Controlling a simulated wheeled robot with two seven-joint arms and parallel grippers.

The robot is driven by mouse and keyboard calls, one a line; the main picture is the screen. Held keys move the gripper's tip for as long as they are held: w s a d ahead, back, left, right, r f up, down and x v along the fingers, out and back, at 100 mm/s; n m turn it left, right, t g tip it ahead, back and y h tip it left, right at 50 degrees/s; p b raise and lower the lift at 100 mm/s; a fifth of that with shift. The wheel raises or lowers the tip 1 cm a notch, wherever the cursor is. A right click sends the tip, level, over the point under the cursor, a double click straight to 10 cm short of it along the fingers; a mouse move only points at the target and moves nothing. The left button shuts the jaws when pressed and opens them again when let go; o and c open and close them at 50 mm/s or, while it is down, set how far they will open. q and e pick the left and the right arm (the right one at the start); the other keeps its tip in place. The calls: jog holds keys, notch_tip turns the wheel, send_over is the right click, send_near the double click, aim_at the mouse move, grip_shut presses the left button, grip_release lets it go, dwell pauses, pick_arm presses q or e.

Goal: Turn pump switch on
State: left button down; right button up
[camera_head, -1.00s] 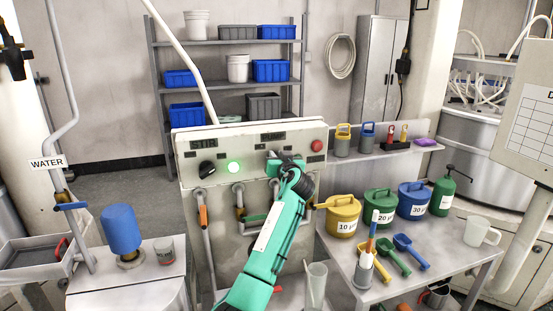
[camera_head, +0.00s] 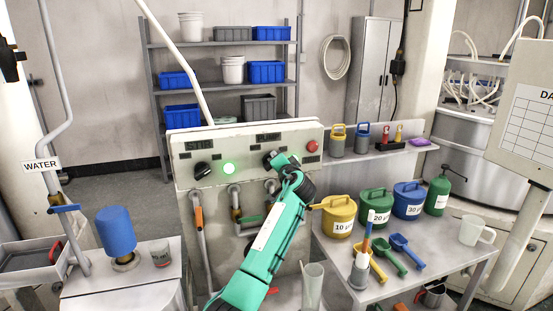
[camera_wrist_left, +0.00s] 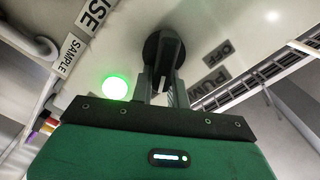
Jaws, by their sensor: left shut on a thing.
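The pump switch is a black rotary knob (camera_head: 268,160) under the PUMP label on the grey control panel (camera_head: 318,140). My left gripper (camera_head: 277,161), on the teal arm, is at this knob and partly covers it. In the left wrist view, the fingers (camera_wrist_left: 161,88) are shut on the black knob (camera_wrist_left: 165,48). PUMP and OFF labels lie to its right there, and the knob's grip is tilted. A green lamp (camera_head: 229,168) glows left of the knob; it also shows in the wrist view (camera_wrist_left: 116,87). My right gripper is not in view.
The STIR knob (camera_head: 202,170) is at the panel's left, and a red button (camera_head: 312,146) is right of the pump knob. Valves and pipes (camera_head: 235,198) run below. A table (camera_head: 405,283) with labelled canisters and scoops stands at the right.

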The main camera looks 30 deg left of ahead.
pick_arm(q)
jog(key=shift+f+m, duration=0.1)
jog(key=shift+m, duration=0.4)
jog(key=shift+d, duration=0.1)
jog(key=c, duration=1.4)
grip_release()
jog(key=shift+o, duration=0.2)
jog(key=shift+s+d+f, duration=0.15)
jog(key=shift+s+d, duration=0.1)
jog(key=shift+d, duration=0.1)
jog(key=b+v, duration=0.4)
jog(key=v, duration=0.9)
